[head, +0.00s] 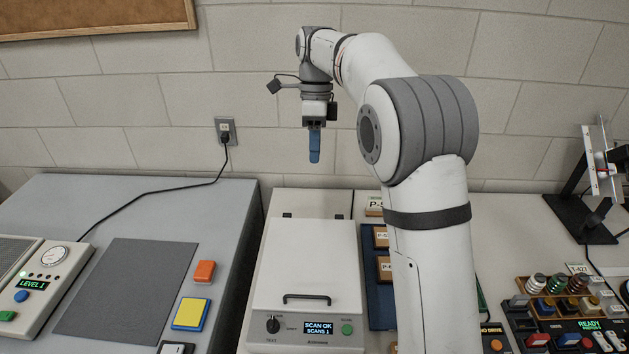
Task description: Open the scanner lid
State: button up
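The scanner (258,320) is a pale box standing below and in front of my arm. Its lid (310,260) is down, with a dark bar handle (306,298) near the front edge and hinges at the back. The front panel has a dark knob, a green button and a small display reading "SCAN OK, SCANS 1". My gripper (314,160) points down, high above and behind the scanner lid, apart from it. It is seen edge-on with blue fingers, so whether the fingers are open or shut does not show.
A grey table at left holds a dark mat (128,290), an orange block (204,271), a yellow-topped blue block (191,314) and a control box (40,280). A blue tray (378,315) with labelled items lies right of the scanner, partly behind my arm. A rack (570,310) stands far right.

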jog(key=b, duration=1.7)
send_over(319, 302)
jog(key=shift+t, duration=0.4)
notch_tip(319, 302, down, 30)
jog(key=shift+r, duration=0.15)
jog(key=shift+c, duration=0.2)
grip_shut()
